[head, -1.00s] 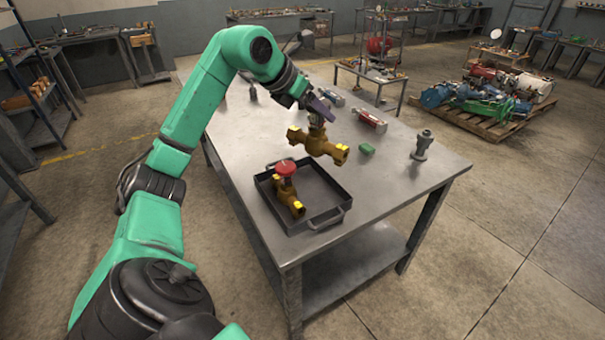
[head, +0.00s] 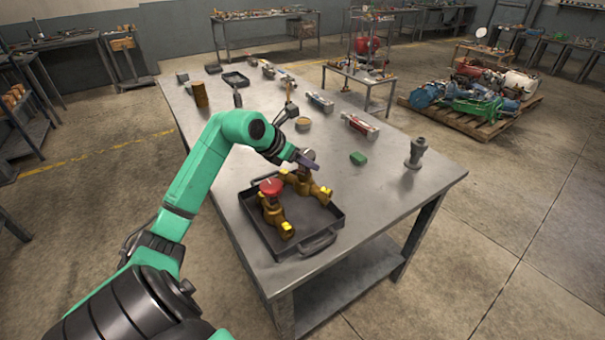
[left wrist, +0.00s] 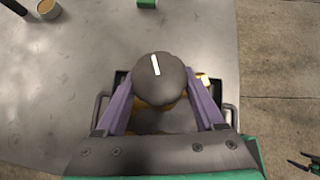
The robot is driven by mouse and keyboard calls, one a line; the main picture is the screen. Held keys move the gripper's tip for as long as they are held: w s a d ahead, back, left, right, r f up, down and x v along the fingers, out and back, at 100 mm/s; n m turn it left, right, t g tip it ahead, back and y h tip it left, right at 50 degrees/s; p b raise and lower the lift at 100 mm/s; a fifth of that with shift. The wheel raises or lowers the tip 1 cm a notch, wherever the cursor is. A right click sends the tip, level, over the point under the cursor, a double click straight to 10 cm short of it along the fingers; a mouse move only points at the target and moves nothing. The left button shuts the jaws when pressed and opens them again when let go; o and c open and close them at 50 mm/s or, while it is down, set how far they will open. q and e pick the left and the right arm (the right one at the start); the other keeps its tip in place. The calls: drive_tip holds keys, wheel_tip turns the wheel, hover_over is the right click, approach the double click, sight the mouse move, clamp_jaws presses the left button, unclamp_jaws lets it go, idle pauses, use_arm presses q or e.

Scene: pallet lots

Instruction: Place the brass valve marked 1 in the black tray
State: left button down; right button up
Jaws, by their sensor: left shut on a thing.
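The black tray (head: 262,227) lies near the front of the metal table. A brass valve with a red handwheel (head: 272,207) sits in its left part. My left gripper (head: 306,160) is shut on a second brass valve (head: 318,190), holding it by its dark round top over or in the tray's back right part. I cannot tell whether this valve touches the tray floor. In the left wrist view the dark top (left wrist: 158,78) bears a white mark like a 1, between the two purple fingers.
A small round bowl (head: 303,124) and a brown cylinder (head: 200,94) stand farther back. The table's right front is clear.

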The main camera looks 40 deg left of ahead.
sight(302, 175)
use_arm(q)
wheel_tip(302, 175, down, 5)
drive_tip(key=shift+d+r+p, duration=0.1)
drive_tip(key=shift+r+p, duration=0.05)
drive_tip(key=shift+p, duration=0.25)
drive_tip(key=shift+f, duration=0.4)
unclamp_jaws()
drive_tip(key=shift+s, duration=0.1)
use_arm(e)
drive_tip(key=shift+w+a+r, duration=0.15)
drive_tip(key=shift+a+r, duration=0.15)
drive_tip(key=shift+r, duration=0.1)
drive_tip(key=shift+r, duration=0.1)
